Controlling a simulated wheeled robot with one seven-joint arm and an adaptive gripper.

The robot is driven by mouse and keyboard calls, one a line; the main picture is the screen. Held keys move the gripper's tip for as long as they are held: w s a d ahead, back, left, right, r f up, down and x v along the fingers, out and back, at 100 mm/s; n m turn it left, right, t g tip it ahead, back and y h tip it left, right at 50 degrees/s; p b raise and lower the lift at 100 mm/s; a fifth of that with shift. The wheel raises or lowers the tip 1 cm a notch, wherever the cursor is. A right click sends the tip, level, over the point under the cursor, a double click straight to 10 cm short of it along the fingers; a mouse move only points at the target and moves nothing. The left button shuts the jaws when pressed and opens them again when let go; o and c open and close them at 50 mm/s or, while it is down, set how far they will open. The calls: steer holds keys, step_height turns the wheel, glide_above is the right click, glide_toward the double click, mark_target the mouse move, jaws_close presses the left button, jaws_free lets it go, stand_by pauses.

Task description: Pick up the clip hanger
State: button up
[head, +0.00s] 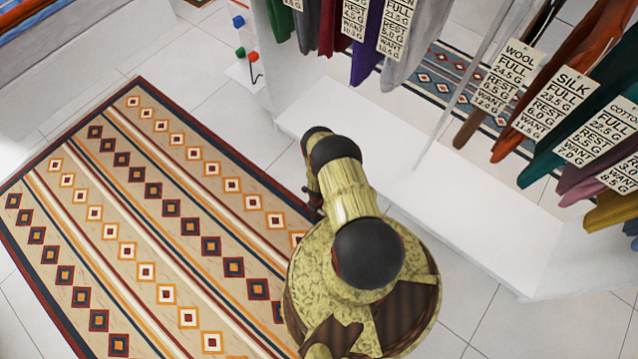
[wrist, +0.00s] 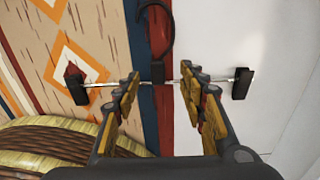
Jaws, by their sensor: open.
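The clip hanger (wrist: 158,73) shows in the wrist view. It has a thin metal bar lying across the picture, a black clip at each end, and a dark block at its middle with a black hook curving up from it. My gripper (wrist: 160,78) is open, with one finger on each side of the middle block. Gaps show between the fingers and the block. The bar crosses at the fingertips; I cannot tell whether they touch it. In the head view my arm hides the hanger, and the gripper is not clearly seen there.
A patterned rug (head: 150,230) covers the floor at left. The white wardrobe base (head: 430,180) stands at right, with tagged clothes (head: 590,120) hanging above. Small coloured blocks (head: 239,52) and a dark hook-shaped item (head: 254,68) are at a white ledge near the top.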

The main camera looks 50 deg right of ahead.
mark_target(317, 216)
step_height(317, 216, down, 5)
steer(key=b, duration=0.3)
steer(key=shift+a+r, duration=0.15)
steer(key=shift+r, duration=0.05)
jaws_close()
stand_by(0.5)
